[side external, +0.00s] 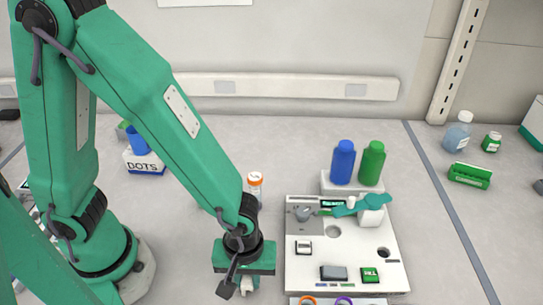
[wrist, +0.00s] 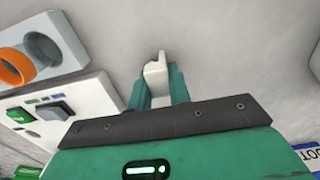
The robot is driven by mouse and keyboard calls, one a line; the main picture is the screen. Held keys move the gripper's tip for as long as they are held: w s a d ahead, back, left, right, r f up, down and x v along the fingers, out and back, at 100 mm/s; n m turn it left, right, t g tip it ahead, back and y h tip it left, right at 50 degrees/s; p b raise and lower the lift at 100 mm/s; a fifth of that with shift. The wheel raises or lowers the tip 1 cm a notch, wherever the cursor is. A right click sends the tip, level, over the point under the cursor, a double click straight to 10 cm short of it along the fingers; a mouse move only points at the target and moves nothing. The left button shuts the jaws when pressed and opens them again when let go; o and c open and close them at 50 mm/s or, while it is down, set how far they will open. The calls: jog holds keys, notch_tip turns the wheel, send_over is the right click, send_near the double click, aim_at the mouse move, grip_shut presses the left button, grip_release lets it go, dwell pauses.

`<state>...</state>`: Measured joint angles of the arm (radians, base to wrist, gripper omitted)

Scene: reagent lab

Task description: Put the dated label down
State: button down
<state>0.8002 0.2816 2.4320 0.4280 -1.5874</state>
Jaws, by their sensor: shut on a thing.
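My gripper (wrist: 156,88) shows in the wrist view with its two green fingers shut on a small white piece, the dated label (wrist: 155,74). No writing on it can be read from here. In the side view my gripper (side external: 245,285) is low over the bench, just left of the white station board, apart from it. Only a small pale bit shows between the fingers there, and the label is mostly hidden. I cannot tell whether the label touches the bench.
The white station board (side external: 309,270) carries a grey block, a green block and a teal-topped piece. Blue (side external: 343,162) and green (side external: 372,163) bottles stand behind it. An orange-capped vial (side external: 255,186) stands behind my gripper. A DOTS box (side external: 145,162) is back left.

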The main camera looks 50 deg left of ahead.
jog(key=shift+f, duration=0.1)
jog(key=c, duration=1.3)
grip_release()
notch_tip(320, 180, up, 12)
jog(key=shift+r, duration=0.2)
jog(key=w+a+r+m+t, duration=0.1)
jog(key=a+r+m, duration=0.3)
jog(key=a, duration=0.6)
jog(key=w+a+r+m+t, duration=0.1)
jog(key=a+r+m+t, duration=0.3)
jog(key=a+r, duration=0.3)
jog(key=shift+a+r+m+t, duration=0.35)
jog(key=shift+a+m, duration=0.15)
jog(key=shift+a, duration=1.4)
